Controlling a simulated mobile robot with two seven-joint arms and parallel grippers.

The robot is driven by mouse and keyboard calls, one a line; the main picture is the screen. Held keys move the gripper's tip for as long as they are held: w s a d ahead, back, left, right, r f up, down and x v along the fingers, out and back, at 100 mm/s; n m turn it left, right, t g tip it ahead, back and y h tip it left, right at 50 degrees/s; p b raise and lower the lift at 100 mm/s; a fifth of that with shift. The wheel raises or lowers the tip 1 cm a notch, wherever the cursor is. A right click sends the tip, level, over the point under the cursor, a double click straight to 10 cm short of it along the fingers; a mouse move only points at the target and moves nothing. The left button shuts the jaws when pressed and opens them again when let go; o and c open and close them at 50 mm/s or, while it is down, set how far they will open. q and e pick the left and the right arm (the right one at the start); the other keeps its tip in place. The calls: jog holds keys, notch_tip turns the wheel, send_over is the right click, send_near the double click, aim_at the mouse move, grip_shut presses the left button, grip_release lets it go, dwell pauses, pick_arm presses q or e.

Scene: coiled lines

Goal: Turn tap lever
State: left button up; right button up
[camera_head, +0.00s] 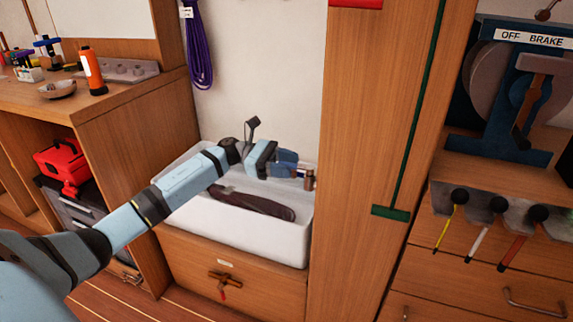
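My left arm reaches in from the lower left over a white sink (230,232). My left gripper (298,171) is at the sink's right end, beside the wooden post. A small copper-coloured fitting (308,181), perhaps part of a tap, shows at its fingertips. The fingers hide much of that spot, so I cannot tell whether they are open or shut, or whether they touch the fitting. A brass tap-like piece (222,278) with a red part hanging down is on the wooden front below the sink, apart from the gripper. My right gripper is out of view.
A dark brown long object (252,203) lies in the sink. A wooden post (365,150) stands close right of the gripper. A workbench (130,97) with an orange bottle (94,70) is at left. A purple coiled line (198,50) hangs on the wall.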

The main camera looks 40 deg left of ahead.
pick_arm(q)
jog(key=p+v, duration=0.2)
jog(key=v, duration=1.1)
jog(key=shift+a, duration=0.4)
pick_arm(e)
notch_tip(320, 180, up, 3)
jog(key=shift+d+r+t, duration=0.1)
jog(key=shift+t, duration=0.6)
pick_arm(q)
jog(key=shift+s, duration=0.1)
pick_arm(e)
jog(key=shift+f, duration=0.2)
